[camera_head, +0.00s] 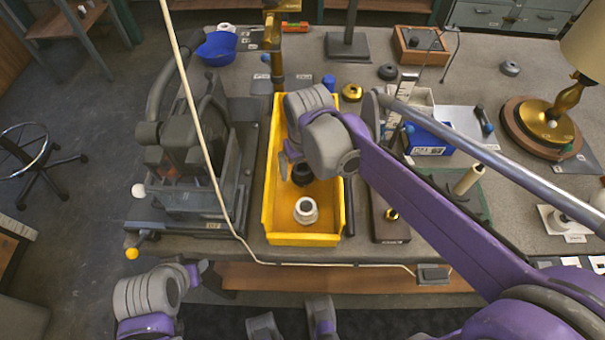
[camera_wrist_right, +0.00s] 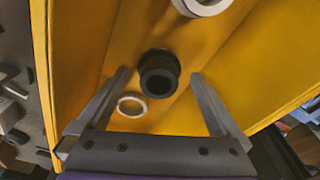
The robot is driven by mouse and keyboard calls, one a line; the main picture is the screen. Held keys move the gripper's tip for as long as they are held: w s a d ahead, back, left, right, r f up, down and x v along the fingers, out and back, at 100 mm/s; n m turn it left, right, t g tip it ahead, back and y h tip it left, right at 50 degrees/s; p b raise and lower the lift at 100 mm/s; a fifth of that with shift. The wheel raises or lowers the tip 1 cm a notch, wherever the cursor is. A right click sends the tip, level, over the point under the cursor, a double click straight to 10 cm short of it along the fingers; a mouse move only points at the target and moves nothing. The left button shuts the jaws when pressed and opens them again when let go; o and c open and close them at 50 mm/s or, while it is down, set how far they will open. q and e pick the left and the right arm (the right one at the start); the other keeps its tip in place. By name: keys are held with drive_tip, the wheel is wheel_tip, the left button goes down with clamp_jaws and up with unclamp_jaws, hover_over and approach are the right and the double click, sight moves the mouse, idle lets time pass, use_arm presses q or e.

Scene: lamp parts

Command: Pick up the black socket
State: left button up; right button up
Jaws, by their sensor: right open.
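The black socket (camera_head: 303,174) is inside the yellow bin (camera_head: 268,215), above the white socket in the head view. In the right wrist view the black socket (camera_wrist_right: 159,74) shows as a dark round piece with a hollow end. My right gripper (camera_head: 289,160) is over the bin, partly hidden by its own wrist. In the wrist view its two fingers are spread, one on either side of the black socket, with gaps on both sides. Whether the tips are down at its height is unclear. My left arm (camera_head: 150,300) is at the lower left, its jaws not clear.
A white socket (camera_head: 306,209) stands in the bin's near end. A pale ring (camera_wrist_right: 131,104) lies near the left finger in the wrist view. A grey machine (camera_head: 195,140) stands left of the bin. A brown block (camera_head: 390,225) is close on its right.

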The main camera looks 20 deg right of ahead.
drive_tip(key=shift+w+f, duration=0.15)
drive_tip(key=shift+f, duration=0.75)
drive_tip(key=shift+c, duration=0.3)
drive_tip(key=c, duration=1.3)
